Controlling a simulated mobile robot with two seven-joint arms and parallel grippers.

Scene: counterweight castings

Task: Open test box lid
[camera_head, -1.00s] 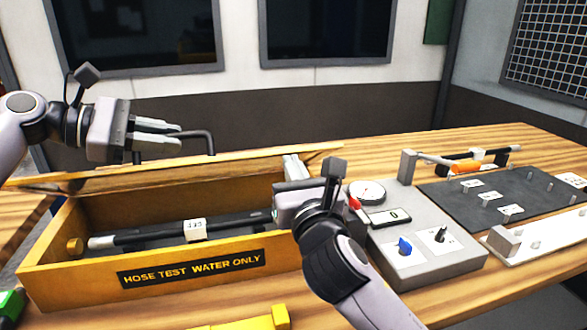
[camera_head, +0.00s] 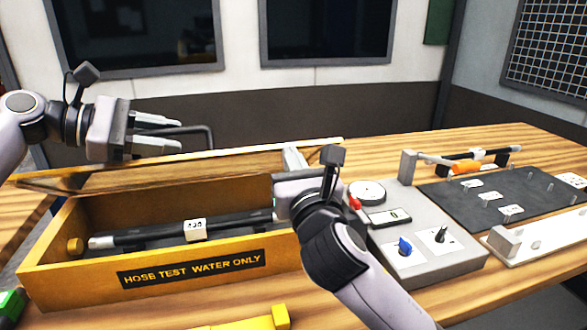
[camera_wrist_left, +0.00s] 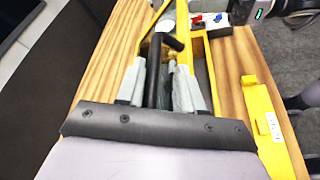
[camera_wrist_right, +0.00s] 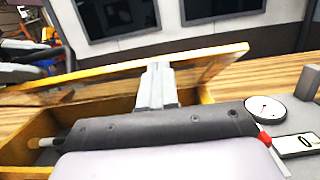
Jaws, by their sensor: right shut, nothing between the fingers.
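The wooden test box (camera_head: 60,265), labelled "HOSE TEST WATER ONLY", stands on the bench. Its lid (camera_head: 240,158) is raised and tilted along the back side, leaving the inside visible. A black bar handle (camera_head: 210,135) rises behind the lid's edge. My left gripper (camera_head: 180,133) is open at the handle, with its fingers apart on either side of the black bar in the left wrist view (camera_wrist_left: 163,80). My right gripper (camera_wrist_right: 157,80) is shut and empty, its fingers against or close to the lid's underside near the box's right end; contact is unclear.
A black hose (camera_head: 145,237) with a white tag lies in the box. Right of the box stand a grey control unit (camera_head: 425,258) with a gauge (camera_head: 367,192) and a dark pegged board (camera_head: 520,190). A yellow piece (camera_head: 280,318) lies in front.

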